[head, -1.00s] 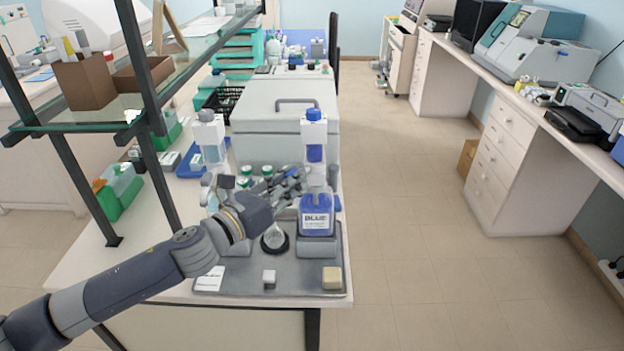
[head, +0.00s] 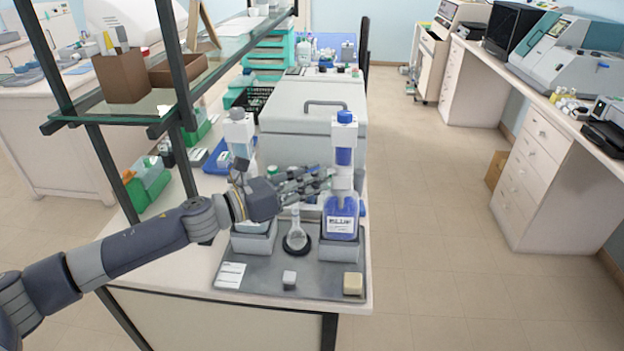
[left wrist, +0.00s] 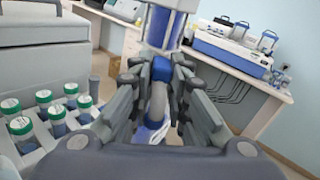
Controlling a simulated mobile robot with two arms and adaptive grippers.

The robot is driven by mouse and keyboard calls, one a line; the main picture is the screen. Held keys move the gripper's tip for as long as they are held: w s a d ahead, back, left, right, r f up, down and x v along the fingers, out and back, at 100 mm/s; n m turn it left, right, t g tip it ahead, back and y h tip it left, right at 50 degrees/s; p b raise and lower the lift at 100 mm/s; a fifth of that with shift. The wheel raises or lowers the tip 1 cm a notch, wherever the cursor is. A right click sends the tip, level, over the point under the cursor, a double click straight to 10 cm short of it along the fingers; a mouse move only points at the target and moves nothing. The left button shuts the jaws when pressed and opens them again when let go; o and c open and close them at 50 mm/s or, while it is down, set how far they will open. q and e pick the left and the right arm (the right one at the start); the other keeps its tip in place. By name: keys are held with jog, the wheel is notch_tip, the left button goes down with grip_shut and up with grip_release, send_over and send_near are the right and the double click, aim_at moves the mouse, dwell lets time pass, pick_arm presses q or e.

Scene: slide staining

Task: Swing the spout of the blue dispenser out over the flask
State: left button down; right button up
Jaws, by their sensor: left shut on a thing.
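The blue dispenser (head: 341,217), a bottle labelled BLUE with a blue cap, stands upright at the right of a grey tray (head: 257,278). The small clear flask (head: 296,234) stands upright on a dark round base to its left. My left gripper (head: 328,180) reaches in from the left, above and behind the flask, with its fingertips at the dispenser's neck. In the left wrist view its fingers close around the spout (left wrist: 158,100), a grey tube with a blue end. The fingers partly hide the spout, and the flask cannot be made out there. My right gripper is out of view.
A second, paler dispenser (head: 240,135) stands behind my left wrist. Green-capped vials (left wrist: 43,97) stand left of the gripper. A white block (head: 289,279) and a beige block (head: 353,283) lie at the tray's front. A shelf post (head: 178,90) stands left.

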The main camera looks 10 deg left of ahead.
pick_arm(q)
jog(key=shift+f, duration=0.15)
jog(key=c, duration=1.7)
grip_release()
jog(key=shift+o, duration=0.2)
jog(key=shift+r, duration=5)
